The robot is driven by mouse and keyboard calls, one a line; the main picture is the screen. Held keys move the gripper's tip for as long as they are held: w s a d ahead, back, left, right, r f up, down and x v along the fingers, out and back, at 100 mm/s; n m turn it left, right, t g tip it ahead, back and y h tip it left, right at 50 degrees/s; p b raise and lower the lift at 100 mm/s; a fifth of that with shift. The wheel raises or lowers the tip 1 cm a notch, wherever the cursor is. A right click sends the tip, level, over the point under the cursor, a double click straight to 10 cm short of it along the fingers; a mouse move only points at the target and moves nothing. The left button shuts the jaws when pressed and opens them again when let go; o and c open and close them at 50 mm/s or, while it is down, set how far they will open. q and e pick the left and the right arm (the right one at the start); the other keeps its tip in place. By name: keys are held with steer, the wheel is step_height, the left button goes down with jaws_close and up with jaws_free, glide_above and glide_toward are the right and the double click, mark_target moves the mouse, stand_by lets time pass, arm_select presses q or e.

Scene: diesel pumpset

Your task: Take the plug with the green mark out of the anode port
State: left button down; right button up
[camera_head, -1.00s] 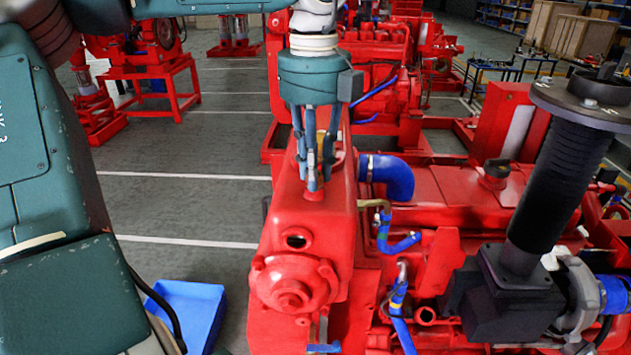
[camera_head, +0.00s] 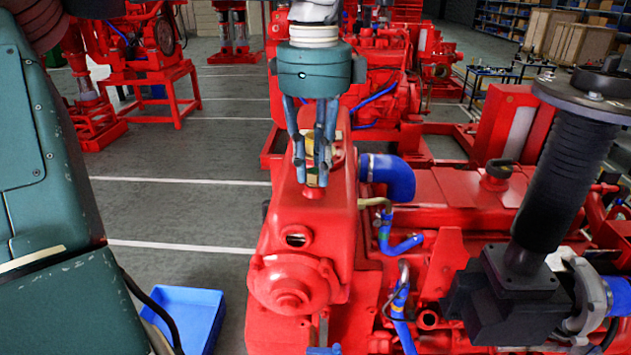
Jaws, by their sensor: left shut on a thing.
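My left gripper (camera_head: 315,178) points straight down over the top of the red engine housing (camera_head: 290,215). Its fingers are shut on a small plug (camera_head: 312,179) with a yellowish-green colour, mostly hidden by the fingers.
A blue bin (camera_head: 185,310) lies on the floor at lower left. Open grey floor (camera_head: 180,205) stretches left of the housing.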

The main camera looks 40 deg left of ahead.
mark_target(315, 170)
arm_select(q)
steer(key=c, duration=2.5)
jaws_free()
jaws_close()
steer(key=shift+r+p, duration=0.55)
steer(key=shift+r, duration=0.25)
steer(key=shift+r+p, duration=0.9)
steer(key=shift+r, duration=0.35)
steer(key=shift+r+p, duration=0.3)
steer(key=shift+r, duration=0.9)
